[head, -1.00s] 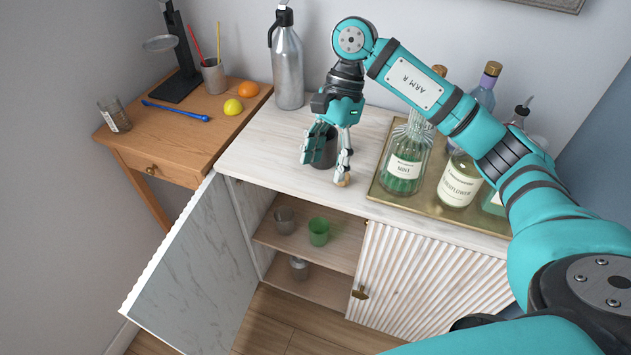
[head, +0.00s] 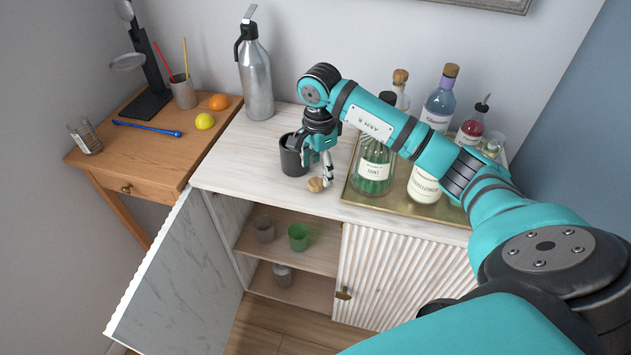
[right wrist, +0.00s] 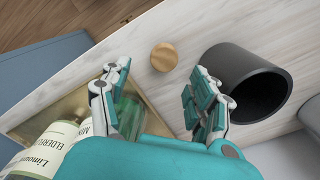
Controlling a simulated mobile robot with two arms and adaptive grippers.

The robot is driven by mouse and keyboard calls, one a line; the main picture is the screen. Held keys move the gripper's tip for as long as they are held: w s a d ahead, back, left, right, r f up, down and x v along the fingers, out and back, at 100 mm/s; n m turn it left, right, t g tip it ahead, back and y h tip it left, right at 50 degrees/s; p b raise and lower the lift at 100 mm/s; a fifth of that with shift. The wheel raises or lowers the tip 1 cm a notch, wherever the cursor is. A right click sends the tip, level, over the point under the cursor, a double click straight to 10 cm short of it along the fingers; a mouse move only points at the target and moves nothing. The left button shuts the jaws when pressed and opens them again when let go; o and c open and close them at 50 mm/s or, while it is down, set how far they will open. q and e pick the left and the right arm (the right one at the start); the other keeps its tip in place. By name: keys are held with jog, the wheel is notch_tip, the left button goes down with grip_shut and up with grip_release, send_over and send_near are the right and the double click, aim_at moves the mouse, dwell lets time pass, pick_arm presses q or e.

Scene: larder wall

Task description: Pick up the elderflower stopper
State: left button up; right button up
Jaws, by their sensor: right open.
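A round cork-coloured stopper (head: 316,184) lies on the pale counter, in front of the gap between the black cup and the tray. It also shows in the right wrist view (right wrist: 164,57), where its top is a tan disc. My right gripper (head: 319,165) is open and empty just above and behind the stopper. In the right wrist view its fingers (right wrist: 158,85) are spread, with the stopper beyond the gap between them, apart from both. The elderflower bottle (head: 424,188) stands on the tray; my right arm hides its neck. My left gripper is not in view.
A black cup (head: 292,160) stands close left of the fingers. A brass tray (head: 357,196) with the mint bottle (head: 374,173) and several others is on the right. The cabinet door (head: 178,275) hangs open below. Counter left of the cup is clear.

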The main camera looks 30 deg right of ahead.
aim_at(316, 182)
jog(key=f, duration=0.1)
jog(key=f+p, duration=0.1)
jog(key=f, duration=0.1)
jog(key=f+p, duration=0.1)
jog(key=shift+w+a+f, duration=0.2)
jog(key=shift+a+f, duration=0.15)
jog(key=shift+f, duration=0.4)
jog(key=c, duration=0.9)
